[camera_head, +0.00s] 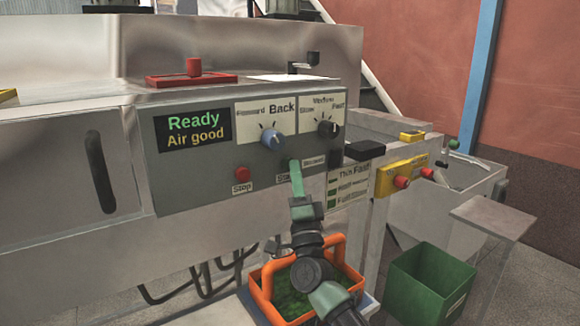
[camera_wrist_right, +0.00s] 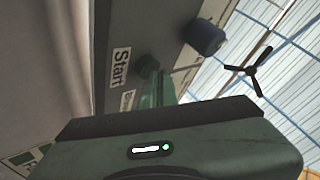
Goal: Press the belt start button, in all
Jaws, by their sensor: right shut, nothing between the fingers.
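The grey control panel (camera_head: 205,160) faces me in the head view. Its red stop button (camera_head: 242,173) has a "Stop" label under it. My right gripper (camera_head: 295,168) reaches up to the panel's lower edge, shut and empty, its tips at the start button spot. In the right wrist view, the round green start button (camera_wrist_right: 148,64) shows beside the "Start" label (camera_wrist_right: 119,68). The green fingers (camera_wrist_right: 158,82) meet or nearly meet it; I cannot tell whether they touch or press it. In the head view the fingers mostly hide the button. My left gripper is out of view.
The panel's screen (camera_head: 192,131) reads "Ready, Air good". A blue knob (camera_head: 272,139) and a black knob (camera_head: 327,129) sit above my fingers. An orange crate (camera_head: 262,285) with green contents and a green bin (camera_head: 428,285) stand below. A yellow box (camera_head: 403,175) with red buttons is right.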

